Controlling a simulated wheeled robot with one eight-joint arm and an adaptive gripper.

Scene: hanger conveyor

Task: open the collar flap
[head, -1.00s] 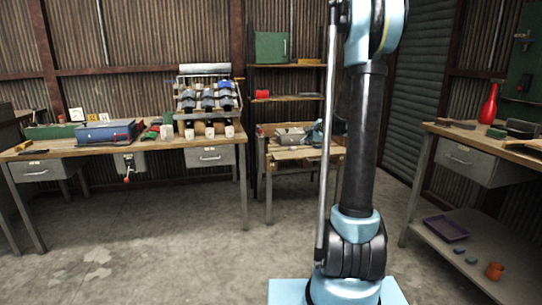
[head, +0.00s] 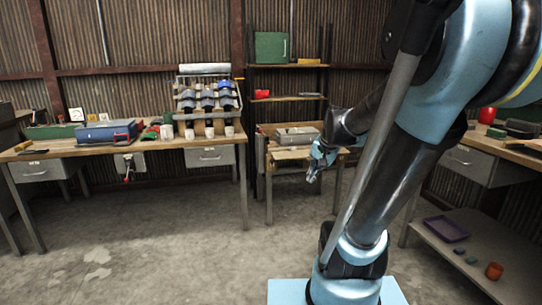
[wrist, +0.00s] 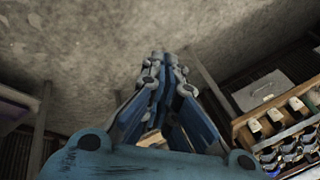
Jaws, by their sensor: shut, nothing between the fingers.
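I cannot clearly make out a collar flap in either view. A slanted rack (head: 178,101) with several blue and dark pieces stands on the left workbench in the head view. Pale blocks stand along its lower front, and they show at the right of the wrist view (wrist: 276,114). My gripper (head: 312,179) is pointed downward in front of the small middle table, well to the right of the rack. In the wrist view my gripper (wrist: 159,54) has its fingers together, with nothing between them and bare floor beyond.
The left workbench (head: 70,148) also carries a blue box (head: 106,133). A small table (head: 290,154) with a grey case (head: 297,136) stands behind my gripper. A right bench (head: 475,138) has a low shelf with a purple tray (head: 446,228). The floor between is clear.

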